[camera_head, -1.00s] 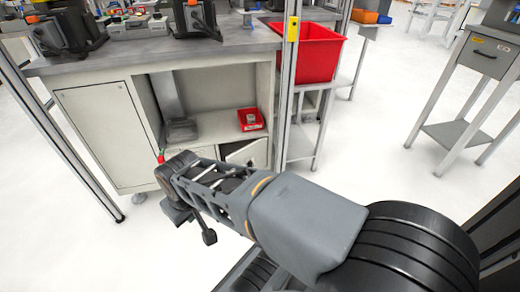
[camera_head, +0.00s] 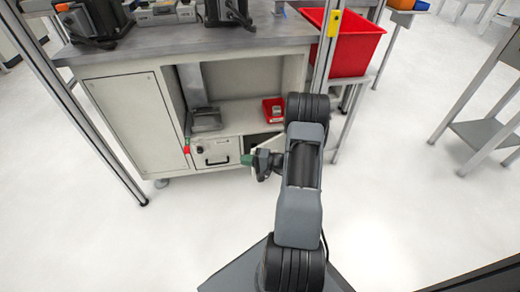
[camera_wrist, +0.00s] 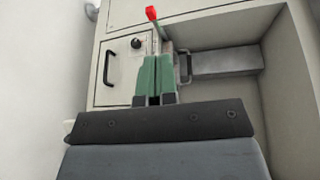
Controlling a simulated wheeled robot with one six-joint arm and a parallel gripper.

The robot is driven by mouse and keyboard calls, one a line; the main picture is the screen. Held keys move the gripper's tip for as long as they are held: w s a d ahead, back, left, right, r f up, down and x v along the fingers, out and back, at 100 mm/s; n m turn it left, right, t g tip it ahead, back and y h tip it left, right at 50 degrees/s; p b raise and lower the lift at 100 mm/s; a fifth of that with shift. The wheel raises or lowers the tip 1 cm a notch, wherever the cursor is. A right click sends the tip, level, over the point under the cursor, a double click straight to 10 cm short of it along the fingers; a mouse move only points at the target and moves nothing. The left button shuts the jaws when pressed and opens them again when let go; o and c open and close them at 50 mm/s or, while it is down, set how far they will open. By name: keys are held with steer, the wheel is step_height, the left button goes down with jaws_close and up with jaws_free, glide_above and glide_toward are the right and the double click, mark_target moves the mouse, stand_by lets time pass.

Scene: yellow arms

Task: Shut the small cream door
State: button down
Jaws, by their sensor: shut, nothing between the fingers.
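The small cream door (camera_head: 266,147) stands ajar at the lower right of the workbench cabinet in the head view, with a dark gap above it. My wrist and arm hide much of it. My gripper (camera_head: 247,160) has green fingers and is shut and empty, near the door's left, free edge. I cannot tell whether it touches the door. In the wrist view the closed fingers (camera_wrist: 155,82) point toward the cabinet front. I cannot clearly make out the small door in the wrist view.
A cream front with a black handle (camera_head: 218,152) is left of my gripper. A larger cream door (camera_head: 135,120) is further left, with a red-tipped piece (camera_head: 187,149) near its edge. The shelf holds a small red bin (camera_head: 273,110). A metal post (camera_head: 325,55) stands right. The floor in front is clear.

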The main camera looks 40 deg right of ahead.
steer(key=s+d+f+m+t+h, duration=0.2)
steer(key=d+f+m+t+h, duration=0.1)
steer(key=d+f+m+h, duration=0.25)
steer(key=s+d+f+m+t+h, duration=0.2)
steer(key=d+f+h, duration=0.35)
steer(key=d, duration=0.25)
steer(key=shift+n, duration=0.25)
steer(key=w+b, duration=0.1)
steer(key=w, duration=0.4)
steer(key=w+b, duration=0.1)
steer(key=w, duration=0.5)
steer(key=shift+a+f+b, duration=0.2)
steer(key=shift+b, duration=0.15)
steer(key=shift+w+r, duration=0.15)
steer(key=shift+w, duration=0.8)
